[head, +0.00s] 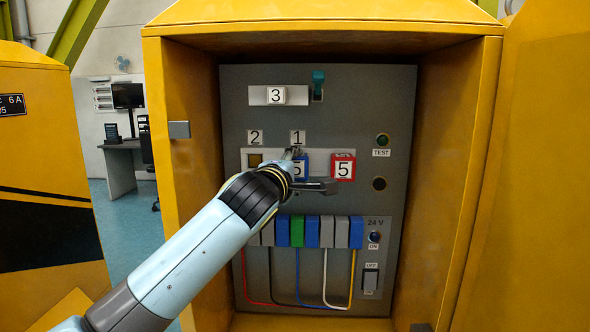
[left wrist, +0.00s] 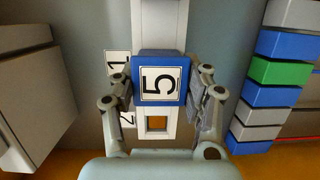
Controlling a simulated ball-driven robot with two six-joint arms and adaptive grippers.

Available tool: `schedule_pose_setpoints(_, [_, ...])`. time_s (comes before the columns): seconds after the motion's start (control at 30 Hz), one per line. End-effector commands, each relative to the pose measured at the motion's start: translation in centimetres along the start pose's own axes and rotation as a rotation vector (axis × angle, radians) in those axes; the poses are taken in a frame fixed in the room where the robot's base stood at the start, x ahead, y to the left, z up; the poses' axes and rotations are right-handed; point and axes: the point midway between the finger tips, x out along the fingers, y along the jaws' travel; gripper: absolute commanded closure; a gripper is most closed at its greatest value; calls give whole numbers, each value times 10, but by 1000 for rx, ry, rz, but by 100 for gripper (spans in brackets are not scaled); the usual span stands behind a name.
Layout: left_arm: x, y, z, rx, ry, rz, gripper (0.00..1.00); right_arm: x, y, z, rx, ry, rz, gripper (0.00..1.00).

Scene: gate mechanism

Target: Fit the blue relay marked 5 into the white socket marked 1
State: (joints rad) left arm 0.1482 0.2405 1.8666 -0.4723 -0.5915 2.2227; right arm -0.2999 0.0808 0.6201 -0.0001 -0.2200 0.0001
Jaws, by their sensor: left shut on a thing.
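The blue relay marked 5 (left wrist: 160,78) is between the fingers of my left gripper (left wrist: 161,92), which is shut on it. In the head view, the blue relay (head: 302,170) shows partly behind my left gripper (head: 294,163). It is in front of the white strip (left wrist: 158,20), level with the label 1 (head: 298,137). The relay hides the socket marked 1, and I cannot tell whether it is seated or just in front. My right gripper is not in view.
A red relay marked 5 (head: 343,167) sits on the strip to the right. The square opening (head: 255,160) under label 2 is empty. Coloured blocks with wires (head: 297,232) are below. Yellow cabinet walls (head: 180,180) flank the panel.

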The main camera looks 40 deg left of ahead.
Motion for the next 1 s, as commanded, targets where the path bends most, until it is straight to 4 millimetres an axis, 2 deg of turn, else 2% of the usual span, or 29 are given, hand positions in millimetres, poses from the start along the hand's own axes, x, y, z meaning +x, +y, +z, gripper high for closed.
schedule_pose_setpoints(0.23, [0, 2, 0, 1, 0, 3, 54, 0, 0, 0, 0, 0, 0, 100])
schedule_pose_setpoints(0.4, [0, 2, 0, 1, 0, 3, 31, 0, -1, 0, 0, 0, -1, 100])
schedule_pose_setpoints(0.47, [0, 2, 0, 0, 0, 3, 25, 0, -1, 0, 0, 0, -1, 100])
schedule_pose_setpoints(0.77, [-2, 0, 0, 0, 0, 1, 25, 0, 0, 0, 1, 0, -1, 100])
schedule_pose_setpoints(0.87, [-13, 0, 0, 0, -1, 0, 25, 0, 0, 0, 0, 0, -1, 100])
schedule_pose_setpoints(1.0, [-42, -1, 0, 0, -1, -1, 25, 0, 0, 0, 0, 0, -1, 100])
